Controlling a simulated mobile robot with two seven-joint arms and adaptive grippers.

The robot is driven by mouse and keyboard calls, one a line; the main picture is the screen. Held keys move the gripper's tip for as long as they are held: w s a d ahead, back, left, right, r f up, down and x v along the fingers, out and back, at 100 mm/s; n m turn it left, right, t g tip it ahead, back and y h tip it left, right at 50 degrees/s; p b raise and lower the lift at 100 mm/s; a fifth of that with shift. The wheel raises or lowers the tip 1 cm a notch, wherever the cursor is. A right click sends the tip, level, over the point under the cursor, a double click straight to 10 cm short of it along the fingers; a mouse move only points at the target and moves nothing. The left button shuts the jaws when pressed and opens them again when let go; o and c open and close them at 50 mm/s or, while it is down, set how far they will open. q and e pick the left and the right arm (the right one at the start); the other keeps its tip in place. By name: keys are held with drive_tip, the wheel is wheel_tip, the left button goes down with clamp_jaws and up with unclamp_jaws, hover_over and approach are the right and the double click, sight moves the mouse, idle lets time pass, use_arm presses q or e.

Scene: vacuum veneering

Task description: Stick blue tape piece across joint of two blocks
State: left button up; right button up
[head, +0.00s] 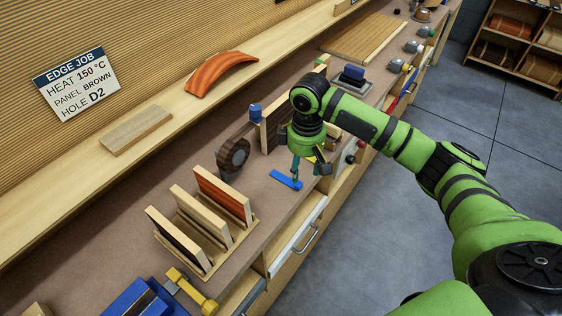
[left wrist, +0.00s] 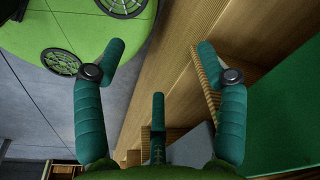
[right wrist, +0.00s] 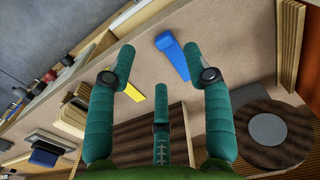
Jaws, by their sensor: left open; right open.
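A flat blue tape piece (head: 285,180) lies on the brown bench top near its front edge. It also shows in the right wrist view (right wrist: 172,60). My right gripper (head: 298,178) points down just above it, open. In the right wrist view its spread fingers (right wrist: 159,52) have the tape between them, nearer the right finger; I cannot tell whether they touch. Dark striped wood (right wrist: 150,142) lies below that gripper; I cannot tell whether it is the two blocks, and no joint is clear. My left gripper (left wrist: 161,46) is open and empty, seen only in the left wrist view.
A dark round disc (head: 233,157) stands left of my right gripper. A rack (head: 207,262) of upright panels and a yellow clamp (head: 190,290) are nearer. A pale panel (head: 272,130) and a blue-capped item (head: 255,110) are behind. Bench around the tape is partly clear.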

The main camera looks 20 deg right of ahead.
sight(298, 184)
drive_tip(key=shift+w, duration=0.3)
drive_tip(key=f, duration=0.1)
drive_tip(key=f+p, duration=0.2)
drive_tip(key=shift+s+a, duration=0.3)
drive_tip(key=f, duration=0.2)
drive_tip(key=shift+w+a+f+p, duration=0.1)
drive_tip(key=shift+w+f+p, duration=0.15)
drive_tip(key=shift+f+p, duration=0.1)
drive_tip(key=shift+w+f, duration=0.1)
drive_tip(key=shift+f, duration=0.35)
drive_tip(key=shift+c, duration=0.4)
drive_tip(key=c, duration=0.7)
use_arm(q)
drive_tip(key=shift+g, duration=0.3)
drive_tip(key=shift+s+a+r, duration=0.1)
drive_tip(key=shift+s+r, duration=0.55)
drive_tip(key=shift+s, duration=0.35)
drive_tip(key=shift+s+r, duration=0.6)
drive_tip(key=shift+s, duration=0.35)
use_arm(e)
drive_tip(key=shift+r, duration=0.1)
drive_tip(key=shift+c, duration=0.5)
